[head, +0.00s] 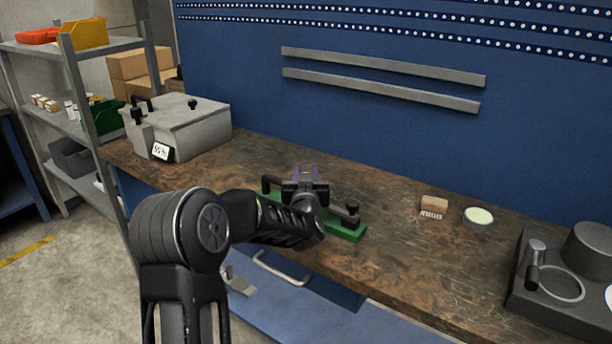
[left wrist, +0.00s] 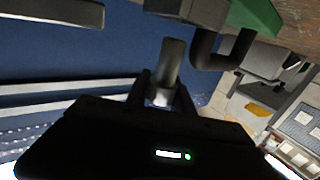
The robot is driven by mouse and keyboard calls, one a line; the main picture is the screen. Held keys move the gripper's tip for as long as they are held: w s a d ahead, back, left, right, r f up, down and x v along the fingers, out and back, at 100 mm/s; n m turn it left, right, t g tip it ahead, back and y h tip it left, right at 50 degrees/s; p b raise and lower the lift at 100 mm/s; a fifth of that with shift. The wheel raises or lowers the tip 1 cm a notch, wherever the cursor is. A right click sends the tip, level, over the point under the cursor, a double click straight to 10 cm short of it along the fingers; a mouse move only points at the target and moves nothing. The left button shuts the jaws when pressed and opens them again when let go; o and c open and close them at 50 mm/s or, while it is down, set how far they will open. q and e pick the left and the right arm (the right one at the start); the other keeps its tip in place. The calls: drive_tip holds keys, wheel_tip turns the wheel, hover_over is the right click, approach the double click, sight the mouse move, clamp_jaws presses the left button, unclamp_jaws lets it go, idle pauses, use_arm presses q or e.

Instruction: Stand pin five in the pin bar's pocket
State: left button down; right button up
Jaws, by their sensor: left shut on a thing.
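My left gripper (head: 306,172) is above the workbench, over the middle of a green bar (head: 346,232) with black fittings, which I take for the pin bar. In the left wrist view my left gripper (left wrist: 165,98) is shut on a grey cylindrical pin (left wrist: 172,62), taken for pin five. The pin sticks out past the fingertips toward a dark block by the green bar, which also shows at the top (left wrist: 258,15). I cannot tell whether the pin touches it. My arm hides the bar's middle in the head view, and the pocket is not visible. My right gripper is not in view.
A black handle (head: 268,184) rises at the bar's left end and black knobs (head: 352,208) at its right. A grey case (head: 185,125) stands at the left. A wooden block (head: 434,204), a round dish (head: 478,217) and a dark machine (head: 560,285) stand right. Bench between is clear.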

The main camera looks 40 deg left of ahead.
use_arm(q)
drive_tip(key=shift+f, duration=0.4)
drive_tip(key=shift+f+b, duration=0.65)
drive_tip(key=shift+b, duration=0.05)
drive_tip(key=c, duration=1.1)
unclamp_jaws()
drive_tip(key=shift+r, duration=0.1)
drive_tip(key=shift+r+p, duration=0.5)
drive_tip(key=shift+p, duration=0.15)
drive_tip(key=shift+s+d+r, duration=0.1)
drive_tip(key=shift+s, duration=0.05)
drive_tip(key=b+v, duration=0.1)
drive_tip(key=v, duration=1)
drive_tip(key=shift+s+d, duration=0.25)
